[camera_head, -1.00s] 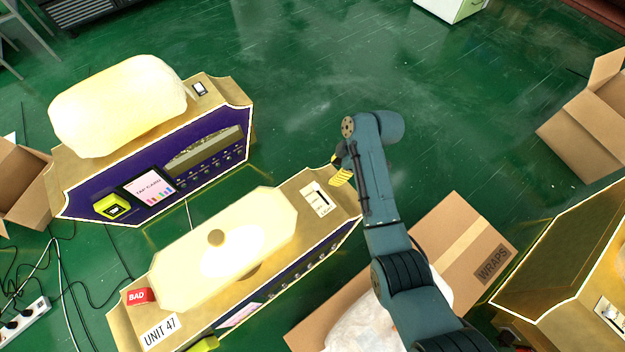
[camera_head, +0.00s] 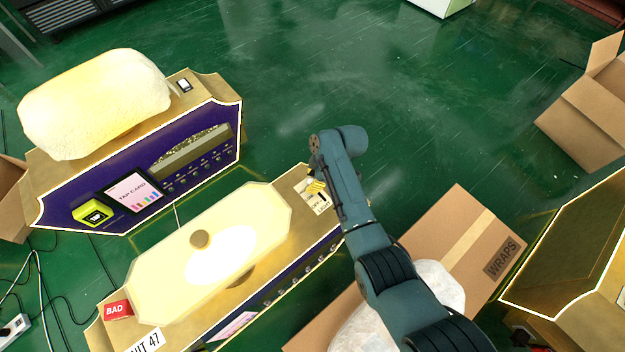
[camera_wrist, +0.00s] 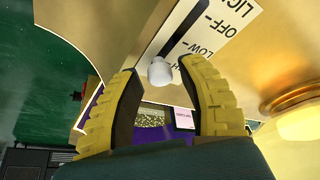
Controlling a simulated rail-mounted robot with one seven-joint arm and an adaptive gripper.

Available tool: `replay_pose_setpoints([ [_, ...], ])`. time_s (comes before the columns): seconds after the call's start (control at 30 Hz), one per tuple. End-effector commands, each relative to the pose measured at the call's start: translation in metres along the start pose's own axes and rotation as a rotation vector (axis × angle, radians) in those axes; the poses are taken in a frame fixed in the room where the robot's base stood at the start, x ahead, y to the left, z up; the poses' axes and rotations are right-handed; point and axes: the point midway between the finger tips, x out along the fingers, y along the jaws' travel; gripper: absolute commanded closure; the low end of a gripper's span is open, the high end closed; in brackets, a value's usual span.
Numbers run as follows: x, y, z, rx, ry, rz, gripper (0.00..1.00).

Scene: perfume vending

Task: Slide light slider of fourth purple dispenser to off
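The light slider's white knob (camera_wrist: 160,72) shows in the wrist view at the lower end of a black slot on a cream label plate (camera_wrist: 230,18). Marks reading OFF and LOW run along the slot. The knob is beside a third mark, partly hidden by a finger, away from OFF. My gripper (camera_wrist: 160,70) is open, its yellow fingertips either side of the knob with gaps. In the head view my gripper (camera_head: 316,187) is at the label plate (camera_head: 319,203) on the near gold and purple dispenser (camera_head: 315,236), marked UNIT 47. The contact area is too small to judge there.
A glowing lamp (camera_head: 220,240) takes up most of the near dispenser's top. Another purple dispenser (camera_head: 60,190) stands behind it at left. A cardboard box (camera_head: 455,235) marked WRAPS lies beside my arm. Green floor (camera_head: 430,110) is clear behind.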

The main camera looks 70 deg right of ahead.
Motion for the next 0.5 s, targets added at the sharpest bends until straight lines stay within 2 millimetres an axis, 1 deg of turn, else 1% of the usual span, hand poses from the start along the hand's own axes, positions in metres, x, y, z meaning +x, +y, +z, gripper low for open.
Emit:
replay_pose_setpoints([
  [0.03,0.0,-0.0001,0.0001,0.0,0.0,0.0,0.71],
  [0.1,0.0,-0.0002,0.0002,0.0,0.0,0.0,0.84],
  [0.2,0.0001,-0.0002,0.0003,0.0,0.0,0.0,1.0],
  [0.4,0.0,-0.0005,0.0005,0.001,0.0,-0.001,1.0],
  [0.5,-0.0037,-0.0041,0.0027,0.002,-0.001,-0.003,1.0],
])
